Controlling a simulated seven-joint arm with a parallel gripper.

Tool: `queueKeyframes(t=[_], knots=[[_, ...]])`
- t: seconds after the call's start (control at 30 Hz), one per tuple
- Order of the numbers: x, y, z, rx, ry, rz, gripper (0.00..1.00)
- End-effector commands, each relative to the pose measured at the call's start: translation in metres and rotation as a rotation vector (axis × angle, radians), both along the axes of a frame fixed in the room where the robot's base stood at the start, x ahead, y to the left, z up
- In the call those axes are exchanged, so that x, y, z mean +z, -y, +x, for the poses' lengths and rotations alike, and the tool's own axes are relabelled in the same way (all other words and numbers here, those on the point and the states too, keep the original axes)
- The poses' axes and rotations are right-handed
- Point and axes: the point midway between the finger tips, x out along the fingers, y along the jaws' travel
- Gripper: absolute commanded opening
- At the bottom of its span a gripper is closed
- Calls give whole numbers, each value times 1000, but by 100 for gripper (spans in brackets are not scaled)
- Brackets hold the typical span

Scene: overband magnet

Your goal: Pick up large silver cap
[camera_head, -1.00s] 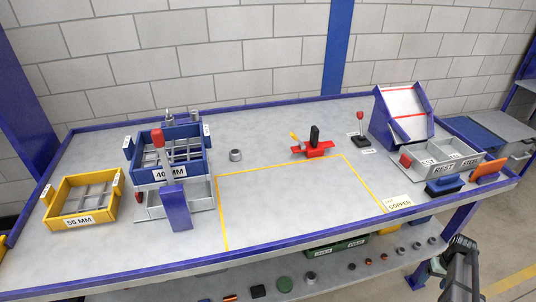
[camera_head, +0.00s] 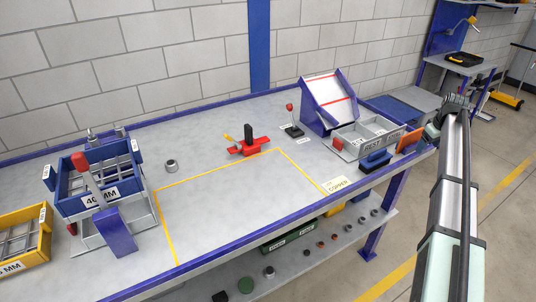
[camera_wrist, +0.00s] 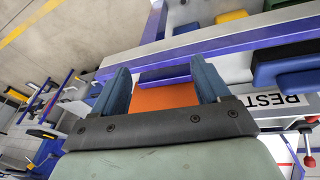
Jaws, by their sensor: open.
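Several small silver and copper-coloured round pieces (camera_head: 362,222) lie on the lower shelf. My gripper (camera_wrist: 163,88) is open and nothing is held. In the head view it is small at the table's right end, far from the silver piece. In the wrist view an orange plate (camera_wrist: 165,97) shows beyond and between the fingers. The silver piece is not visible there.
A red clamp-like device (camera_head: 249,148), a blue sloped stand (camera_head: 328,103), a grey bin labelled REST (camera_head: 372,145) and a blue block (camera_head: 375,161) stand on the table. A blue 40 MM crate (camera_head: 90,185) is at left. The outlined middle is clear.

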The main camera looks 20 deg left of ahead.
Motion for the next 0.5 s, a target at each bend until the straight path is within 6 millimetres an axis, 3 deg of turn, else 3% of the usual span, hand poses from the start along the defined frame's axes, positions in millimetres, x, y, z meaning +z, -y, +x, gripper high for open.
queueKeyframes(t=[0.1, 0.2, 0.37, 0.5], knots=[[41, -24, 22, 85, 23, -12, 75], [64, -64, 36, 178, 29, -21, 75], [78, -134, 47, 297, 18, -28, 75], [82, -209, 51, 402, -4, -33, 75]])
